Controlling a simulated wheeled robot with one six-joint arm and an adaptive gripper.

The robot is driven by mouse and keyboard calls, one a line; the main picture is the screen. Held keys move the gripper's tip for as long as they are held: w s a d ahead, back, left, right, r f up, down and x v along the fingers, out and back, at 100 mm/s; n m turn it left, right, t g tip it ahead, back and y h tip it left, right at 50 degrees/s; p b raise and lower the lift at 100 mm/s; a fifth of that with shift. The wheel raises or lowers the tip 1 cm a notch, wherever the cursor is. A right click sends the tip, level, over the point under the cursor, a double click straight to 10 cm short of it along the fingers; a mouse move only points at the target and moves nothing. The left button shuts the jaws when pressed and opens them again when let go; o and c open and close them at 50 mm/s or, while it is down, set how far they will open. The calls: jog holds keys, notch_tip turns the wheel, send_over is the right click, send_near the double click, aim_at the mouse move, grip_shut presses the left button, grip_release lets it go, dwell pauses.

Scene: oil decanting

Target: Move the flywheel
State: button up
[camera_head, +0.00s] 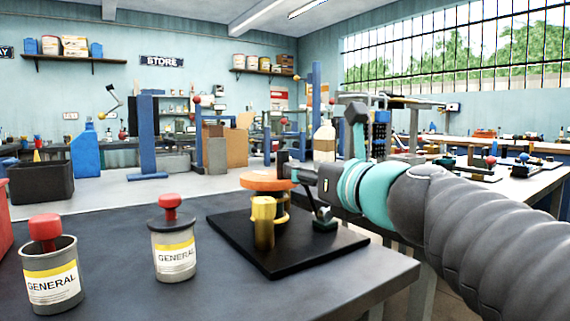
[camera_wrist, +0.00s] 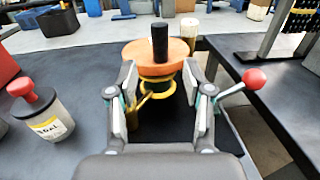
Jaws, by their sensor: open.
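The flywheel is an orange disc (camera_head: 262,180) with an upright black handle (camera_head: 283,160), mounted on a black base plate (camera_head: 290,255) on the near table. The disc also shows in the wrist view (camera_wrist: 140,54), with its black handle (camera_wrist: 160,42) straight ahead between the finger directions. My gripper (camera_head: 298,173) reaches in from the right at about disc height. In the wrist view my gripper (camera_wrist: 159,76) is open and empty, its fingers spread on either side of the line to the handle. The handle stands just beyond the fingertips; contact is not visible.
A brass cylinder (camera_head: 263,224) stands on the plate below the disc. A red-knobbed lever (camera_wrist: 254,79) sticks up right of my gripper. Two GENERAL cans, one open-topped (camera_head: 52,278) and one lidded (camera_head: 174,252), stand left. The table between cans and plate is clear.

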aim_at(283, 178)
jog(key=x, duration=0.9)
jog(key=shift+w+a, duration=0.2)
jog(key=shift+w, duration=0.2)
jog(key=shift+c, duration=0.2)
grip_shut()
